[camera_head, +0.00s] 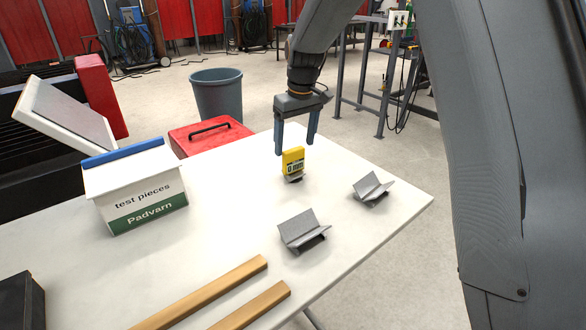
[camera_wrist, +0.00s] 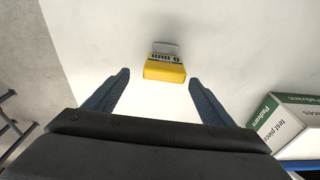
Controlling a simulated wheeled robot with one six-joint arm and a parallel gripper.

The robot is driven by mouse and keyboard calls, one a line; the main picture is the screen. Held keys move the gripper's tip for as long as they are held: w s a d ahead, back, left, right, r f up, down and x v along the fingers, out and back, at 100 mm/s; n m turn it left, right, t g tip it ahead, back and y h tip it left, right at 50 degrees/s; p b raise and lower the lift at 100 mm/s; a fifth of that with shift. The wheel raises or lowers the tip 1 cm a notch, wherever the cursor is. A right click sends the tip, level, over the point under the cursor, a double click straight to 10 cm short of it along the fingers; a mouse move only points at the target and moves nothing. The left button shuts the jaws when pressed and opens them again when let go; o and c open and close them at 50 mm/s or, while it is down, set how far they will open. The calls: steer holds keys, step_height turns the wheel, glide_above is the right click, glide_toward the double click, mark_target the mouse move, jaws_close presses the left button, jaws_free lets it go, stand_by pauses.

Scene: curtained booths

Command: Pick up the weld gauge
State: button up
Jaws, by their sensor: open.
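The weld gauge (camera_head: 293,161) is a small yellow block with dark print on a white label. It rests on a small grey metal piece on the white table, near the far corner. In the wrist view the weld gauge (camera_wrist: 165,68) is ahead of the fingers, roughly centred between them. My gripper (camera_head: 295,148) is open and empty, pointing down with its blue-grey fingers at the weld gauge. In the wrist view my gripper (camera_wrist: 157,75) shows a finger on each side, with the gauge just beyond the tips. I cannot tell whether a finger touches it.
Two grey angled metal pieces stand nearby, one at the front (camera_head: 302,231) and one at the right (camera_head: 370,188). A white and green "test pieces" box (camera_head: 146,205) stands at the left. Wooden strips (camera_head: 215,292) lie at the table's front. A red case (camera_head: 190,144) is behind the table.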

mark_target(293, 149)
steer(key=shift+a+f+p, duration=0.15)
steer(key=shift+f+p, duration=0.15)
steer(key=shift+f, duration=0.5)
steer(key=shift+a+f+p, duration=0.15)
steer(key=shift+f+p, duration=0.15)
steer(key=shift+f, duration=0.45)
steer(key=shift+a+f+p, duration=0.1)
steer(key=shift+f+p, duration=0.95)
steer(key=shift+f, duration=1.35)
steer(key=shift+c, duration=0.3)
steer(key=c, duration=1.2)
steer(key=shift+r, duration=0.1)
